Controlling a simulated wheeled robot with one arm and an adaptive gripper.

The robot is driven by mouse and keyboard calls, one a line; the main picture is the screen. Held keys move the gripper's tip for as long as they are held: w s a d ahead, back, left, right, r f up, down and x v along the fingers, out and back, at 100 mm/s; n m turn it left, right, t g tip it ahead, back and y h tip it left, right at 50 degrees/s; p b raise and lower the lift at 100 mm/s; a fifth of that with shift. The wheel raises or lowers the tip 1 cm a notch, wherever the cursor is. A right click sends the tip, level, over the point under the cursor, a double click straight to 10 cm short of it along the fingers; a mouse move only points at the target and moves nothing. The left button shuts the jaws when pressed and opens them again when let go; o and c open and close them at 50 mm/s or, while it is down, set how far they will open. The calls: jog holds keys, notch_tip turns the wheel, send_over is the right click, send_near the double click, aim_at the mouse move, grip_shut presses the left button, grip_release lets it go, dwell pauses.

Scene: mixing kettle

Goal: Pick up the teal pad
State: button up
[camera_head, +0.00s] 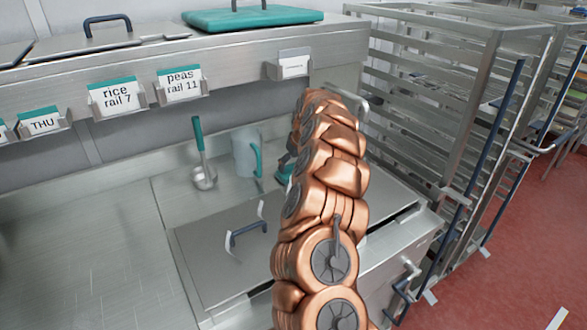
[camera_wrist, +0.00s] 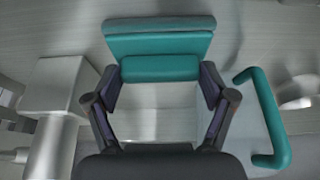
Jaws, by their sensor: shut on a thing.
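The teal pad (camera_wrist: 158,45) is in the wrist view, with a thicker teal block-like part between the two fingers of my gripper (camera_wrist: 160,72). The fingers are shut on its two sides. In the head view a small teal part of the pad (camera_head: 284,172) shows just left of my copper-coloured arm, near the counter. My arm hides most of the pad and gripper there. I cannot tell whether the pad touches the surface.
A clear jug (camera_head: 243,154) with a teal handle (camera_wrist: 273,118) stands close beside my gripper. A teal-handled ladle (camera_head: 201,155) is left of it. A metal lid (camera_head: 230,248) lies in front. Labelled shelf above; rack (camera_head: 450,90) at right.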

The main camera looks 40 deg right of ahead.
jog(key=shift+r, duration=0.1)
jog(key=shift+r+b, duration=0.45)
jog(key=shift+r, duration=0.25)
jog(key=shift+s, duration=0.1)
jog(key=shift+s+f+t+b, duration=0.1)
jog(key=shift+s+t+b, duration=0.05)
jog(key=shift+t+b, duration=0.25)
